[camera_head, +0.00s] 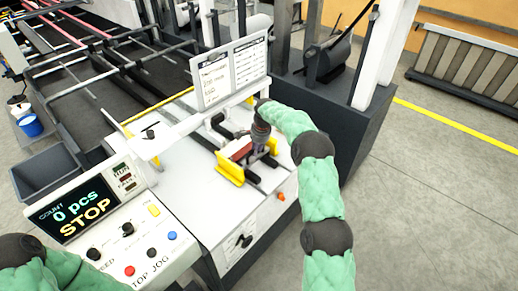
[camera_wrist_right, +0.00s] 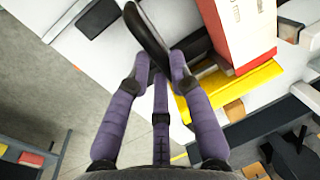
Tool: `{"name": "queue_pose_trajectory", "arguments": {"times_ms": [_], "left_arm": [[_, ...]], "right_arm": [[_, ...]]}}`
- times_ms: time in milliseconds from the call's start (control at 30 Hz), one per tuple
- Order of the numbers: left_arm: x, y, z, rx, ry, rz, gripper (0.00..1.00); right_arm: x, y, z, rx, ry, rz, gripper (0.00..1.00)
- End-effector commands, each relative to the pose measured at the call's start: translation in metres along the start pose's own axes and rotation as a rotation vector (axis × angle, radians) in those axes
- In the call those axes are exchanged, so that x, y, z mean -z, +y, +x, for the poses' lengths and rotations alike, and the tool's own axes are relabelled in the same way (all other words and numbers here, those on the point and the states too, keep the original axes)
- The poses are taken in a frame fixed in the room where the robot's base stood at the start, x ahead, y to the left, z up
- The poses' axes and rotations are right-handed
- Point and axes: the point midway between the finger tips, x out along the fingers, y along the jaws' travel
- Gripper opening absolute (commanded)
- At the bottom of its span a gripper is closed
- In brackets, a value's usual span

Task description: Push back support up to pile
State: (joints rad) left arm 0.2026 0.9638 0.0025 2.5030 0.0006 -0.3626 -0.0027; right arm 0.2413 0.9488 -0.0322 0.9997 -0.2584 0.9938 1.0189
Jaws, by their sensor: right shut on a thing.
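The pile (camera_head: 239,150) is a small red and white stack on the machine's white top. It shows large at the upper right in the right wrist view (camera_wrist_right: 242,32), beside a yellow guide (camera_wrist_right: 235,88). My right gripper (camera_head: 261,132) is beside the pile, on its right. In the right wrist view its purple fingers (camera_wrist_right: 160,68) are closed on a dark elongated bar (camera_wrist_right: 146,32), which appears to be the back support. The bar is close to the pile; I cannot tell whether they touch. My left arm shows at the lower left, but its gripper is out of frame.
Yellow guides (camera_head: 230,170) stand around the pile. A white sign panel (camera_head: 229,73) rises behind it. A control panel (camera_head: 110,220) reading "0 pcs STOP" is at the left. Dark machine uprights (camera_head: 338,115) stand behind my right arm. Open floor lies at the right.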

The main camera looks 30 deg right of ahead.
Motion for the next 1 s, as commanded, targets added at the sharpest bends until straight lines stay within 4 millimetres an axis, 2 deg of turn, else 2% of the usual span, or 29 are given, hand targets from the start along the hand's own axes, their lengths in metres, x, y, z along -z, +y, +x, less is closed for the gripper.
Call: {"name": "queue_pose_trajectory", "arguments": {"times_ms": [133, 167, 200, 233, 533, 667, 767, 1000], "left_arm": [[0.0, 0.0, 0.0, 0.0, 0.0, 0.0, 1.0], [0.0, 0.0, 0.0, 0.0, -0.001, 0.0, 1.0], [0.0, 0.0, 0.0, 0.0, -0.001, 0.0, 1.0], [0.0, 0.0, 0.0, 0.0, -0.001, 0.0, 1.0], [0.0, 0.0, 0.0, 0.0, 0.0, 0.0, 1.0], [0.0, 0.0, 0.0, 0.0, 0.0, 0.0, 1.0], [0.0, 0.0, 0.0, 0.0, 0.0, 0.0, 1.0], [0.0, 0.0, 0.0, 0.0, 0.0, 0.0, 1.0]], "right_arm": [[0.001, 0.0, 0.0, 0.001, 0.002, -0.001, 0.0], [0.001, 0.0, 0.0, 0.001, 0.002, -0.001, 0.27], [0.001, 0.0, 0.0, 0.001, 0.002, -0.001, 0.39], [0.001, 0.0, 0.0, 0.001, 0.002, -0.001, 0.46], [0.0, 0.001, 0.0, 0.0, 0.001, 0.0, 0.46], [0.001, 0.0, -0.006, 0.001, 0.002, 0.0, 0.46], [0.001, 0.0, -0.019, 0.002, 0.003, 0.0, 0.46], [0.001, 0.0, -0.065, 0.002, 0.003, 0.0, 0.46]]}}
